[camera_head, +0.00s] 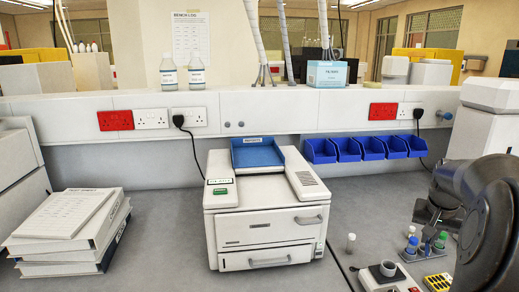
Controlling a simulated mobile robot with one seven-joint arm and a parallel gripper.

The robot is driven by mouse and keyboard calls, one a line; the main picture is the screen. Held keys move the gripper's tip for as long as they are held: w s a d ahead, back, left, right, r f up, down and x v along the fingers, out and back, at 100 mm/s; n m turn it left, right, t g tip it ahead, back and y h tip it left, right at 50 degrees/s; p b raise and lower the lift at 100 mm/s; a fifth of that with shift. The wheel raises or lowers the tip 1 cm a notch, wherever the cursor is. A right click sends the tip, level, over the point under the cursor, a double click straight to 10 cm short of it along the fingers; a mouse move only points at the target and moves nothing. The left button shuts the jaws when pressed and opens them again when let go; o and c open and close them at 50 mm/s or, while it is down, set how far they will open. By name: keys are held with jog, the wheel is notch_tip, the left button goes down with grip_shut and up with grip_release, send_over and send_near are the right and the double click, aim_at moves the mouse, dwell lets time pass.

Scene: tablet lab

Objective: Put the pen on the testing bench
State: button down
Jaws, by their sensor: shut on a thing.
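My gripper (434,212) is at the right edge of the view, low over the bench beside my dark arm. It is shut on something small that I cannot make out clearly. No pen can be told apart for sure in this view. The testing bench may be this long grey bench (150,235), which has a bare stretch left of the white machine. Just below my gripper stands a small rack (428,250) with blue-capped and green-capped tubes. My arm hides part of the bench behind it.
A white machine (265,222) with a blue tray (257,152) stands mid-bench. A stack of binders (70,232) lies at left. A small device (385,277), a vial (350,243) and a yellow block (438,282) are at lower right. Blue bins (352,149) line the back.

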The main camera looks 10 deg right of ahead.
jog(key=shift+s+a, duration=0.1)
jog(key=shift+s, duration=0.2)
jog(key=w+d+f, duration=0.1)
jog(key=w+d, duration=0.4)
jog(key=w, duration=0.4)
jog(key=m, duration=0.1)
send_over(400, 240)
notch_tip(400, 240, down, 6)
jog(key=f, duration=0.9)
jog(key=shift+s+a+f, duration=0.3)
jog(key=shift+s+f, duration=0.05)
jog(key=shift+f, duration=0.1)
jog(key=c, duration=1.6)
grip_release()
jog(key=shift+o, duration=0.2)
